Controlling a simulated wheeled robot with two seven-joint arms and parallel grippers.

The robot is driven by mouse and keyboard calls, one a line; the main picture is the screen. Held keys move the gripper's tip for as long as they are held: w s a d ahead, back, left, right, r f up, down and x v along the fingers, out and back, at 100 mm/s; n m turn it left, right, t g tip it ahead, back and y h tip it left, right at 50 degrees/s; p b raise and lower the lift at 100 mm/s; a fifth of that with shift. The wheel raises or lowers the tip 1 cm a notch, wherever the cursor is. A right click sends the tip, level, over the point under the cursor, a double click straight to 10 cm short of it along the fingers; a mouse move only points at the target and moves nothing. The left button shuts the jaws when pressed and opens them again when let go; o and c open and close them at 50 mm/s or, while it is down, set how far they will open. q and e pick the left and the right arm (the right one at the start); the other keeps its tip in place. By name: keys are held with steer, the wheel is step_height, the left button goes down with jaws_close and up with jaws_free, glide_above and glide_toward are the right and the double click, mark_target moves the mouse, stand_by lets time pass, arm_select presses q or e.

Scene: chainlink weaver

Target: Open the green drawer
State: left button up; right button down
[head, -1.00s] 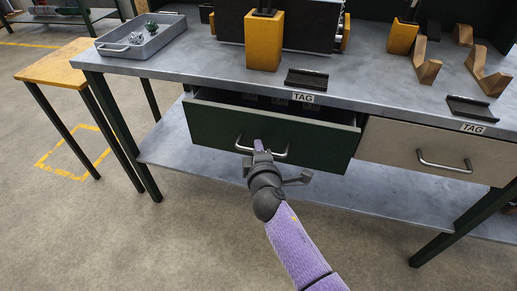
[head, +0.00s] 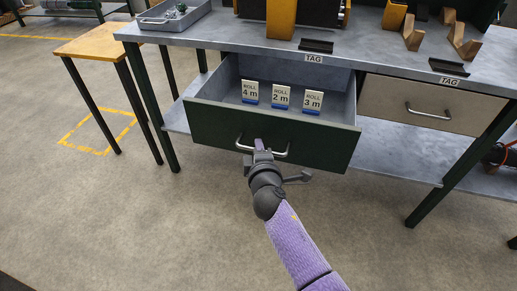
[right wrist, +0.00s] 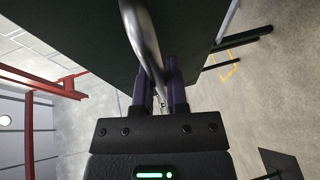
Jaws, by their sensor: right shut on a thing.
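The green drawer (head: 215,127) is pulled well out from under the workbench, and its inside shows. Its metal bar handle (head: 279,155) is on the front panel. My right gripper (head: 260,148) is shut on that handle. In the right wrist view the handle (right wrist: 142,35) passes between the two fingers (right wrist: 160,88). Several ROLL cards, marked 4 m (head: 250,92), 2 m (head: 281,97) and 3 m (head: 313,101), stand in the drawer. My left gripper is not in view.
A beige drawer (head: 390,100) to the right is closed. The workbench top (head: 360,52) carries a grey tray (head: 165,22), yellow blocks and wooden brackets. A small wooden-topped table (head: 90,40) stands at left. The floor in front is clear.

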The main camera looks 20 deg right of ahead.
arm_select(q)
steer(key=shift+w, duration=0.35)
arm_select(e)
steer(key=c, duration=0.6)
jaws_free()
steer(key=shift+c, duration=0.2)
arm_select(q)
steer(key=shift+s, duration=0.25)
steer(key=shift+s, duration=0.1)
arm_select(e)
steer(key=shift+s, duration=0.15)
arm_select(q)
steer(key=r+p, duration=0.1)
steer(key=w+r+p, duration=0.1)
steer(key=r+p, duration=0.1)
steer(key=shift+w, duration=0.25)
arm_select(e)
steer(key=v, duration=0.9)
steer(key=shift+s, duration=0.25)
